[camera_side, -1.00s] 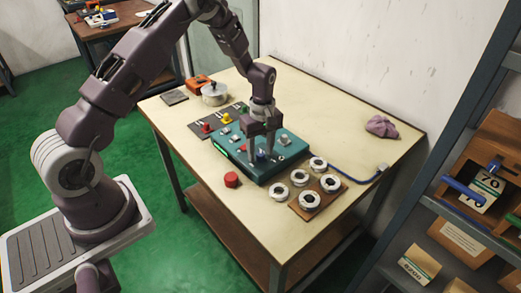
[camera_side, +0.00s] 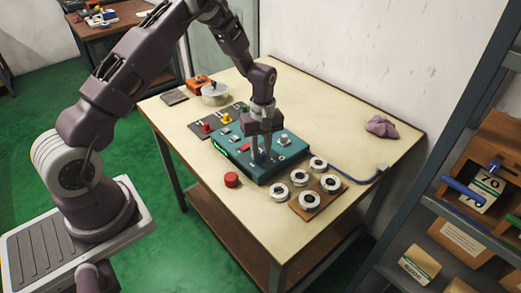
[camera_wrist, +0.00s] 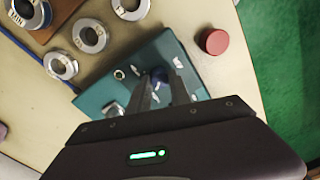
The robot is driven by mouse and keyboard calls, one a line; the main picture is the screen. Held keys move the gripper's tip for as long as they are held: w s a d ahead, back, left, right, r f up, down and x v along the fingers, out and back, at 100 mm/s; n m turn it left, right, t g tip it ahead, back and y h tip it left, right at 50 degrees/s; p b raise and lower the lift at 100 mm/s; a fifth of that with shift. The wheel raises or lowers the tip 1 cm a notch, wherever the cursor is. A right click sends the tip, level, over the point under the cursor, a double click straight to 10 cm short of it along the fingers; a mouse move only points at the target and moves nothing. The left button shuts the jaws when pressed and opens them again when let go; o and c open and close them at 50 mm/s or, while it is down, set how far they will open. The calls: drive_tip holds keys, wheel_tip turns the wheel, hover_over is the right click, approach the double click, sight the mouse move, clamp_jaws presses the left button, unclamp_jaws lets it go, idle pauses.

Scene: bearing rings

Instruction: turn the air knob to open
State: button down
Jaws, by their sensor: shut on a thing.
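A teal control box (camera_side: 227,155) lies on the table and also shows in the wrist view (camera_wrist: 190,70). A small blue knob (camera_wrist: 160,76) stands on its top; the lettering by it is too small to read. My gripper (camera_side: 261,153) points down over the box, with its fingers low at the blue knob. In the wrist view, my gripper (camera_wrist: 163,90) is shut on the blue knob, one finger on each side. The fingers partly hide the knob, so its turned position cannot be told.
A round red button (camera_side: 231,179) stands in front of the box. Several white rings lie nearby, some on a brown board (camera_side: 296,208). A silver pot (camera_side: 215,95) and a purple cloth (camera_side: 381,126) are farther back.

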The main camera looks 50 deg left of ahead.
drive_tip(key=m, duration=0.4)
drive_tip(key=shift+m, duration=0.3)
drive_tip(key=m, duration=0.3)
drive_tip(key=shift+d+m, duration=0.1)
drive_tip(key=shift+m, duration=0.2)
drive_tip(key=m, duration=0.3)
drive_tip(key=shift+m, duration=2.3)
drive_tip(key=shift+s, duration=0.1)
drive_tip(key=c, duration=1.2)
unclamp_jaws()
drive_tip(key=shift+r, duration=0.1)
